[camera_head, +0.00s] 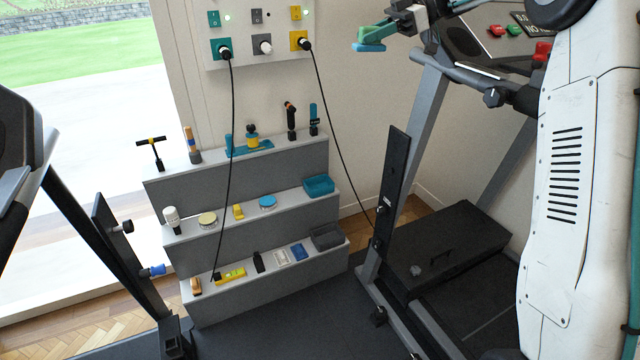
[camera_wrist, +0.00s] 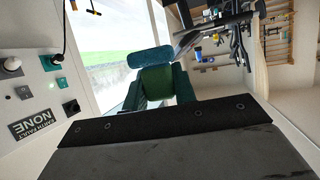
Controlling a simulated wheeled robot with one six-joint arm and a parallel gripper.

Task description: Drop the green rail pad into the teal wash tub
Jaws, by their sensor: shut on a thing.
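My gripper (camera_head: 376,36) is at the top of the head view, right of the socket board, pointing left. In the wrist view my gripper (camera_wrist: 157,88) is shut on the green rail pad (camera_wrist: 157,82), which sits between its teal fingers. A rounded teal-blue piece (camera_wrist: 150,57) lies just beyond the green; I cannot tell whether it belongs to the pad. The teal wash tub (camera_head: 319,187) stands at the right end of the middle shelf, below and left of my gripper and well apart from it. The tub is not seen in the wrist view.
The stepped grey shelf (camera_head: 270,213) holds several small items, with a dark grey bin (camera_head: 327,239) below the tub. Black cables hang from the socket board (camera_head: 262,78), one across the shelf. Exercise-machine frames (camera_head: 422,110) stand to the right and left.

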